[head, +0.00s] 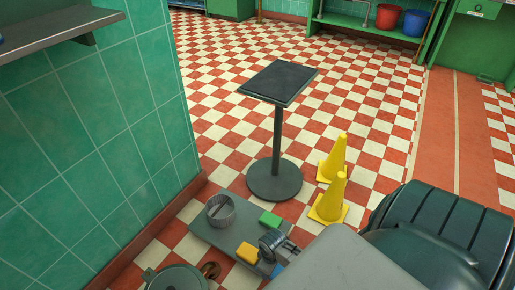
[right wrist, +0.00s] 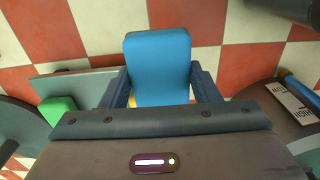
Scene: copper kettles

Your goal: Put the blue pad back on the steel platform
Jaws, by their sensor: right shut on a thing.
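The blue pad (right wrist: 158,60) is between the two fingers of my right gripper (right wrist: 160,88) in the right wrist view, and the gripper is shut on it. In the head view my right gripper (head: 272,244) is low, at the right end of the grey steel platform (head: 195,224). Only a small blue bit (head: 277,269) shows there. A green pad (head: 270,219) and a yellow pad (head: 248,253) lie on the platform. The yellow pad is mostly hidden behind the blue one in the wrist view. My left gripper is not in view.
A grey metal pot (head: 220,210) stands on the platform. A dark-topped pedestal table (head: 280,82) stands behind it, beside two yellow cones (head: 329,202). A green tiled wall (head: 90,130) closes the left. A dark round vessel (head: 175,279) is at the bottom left.

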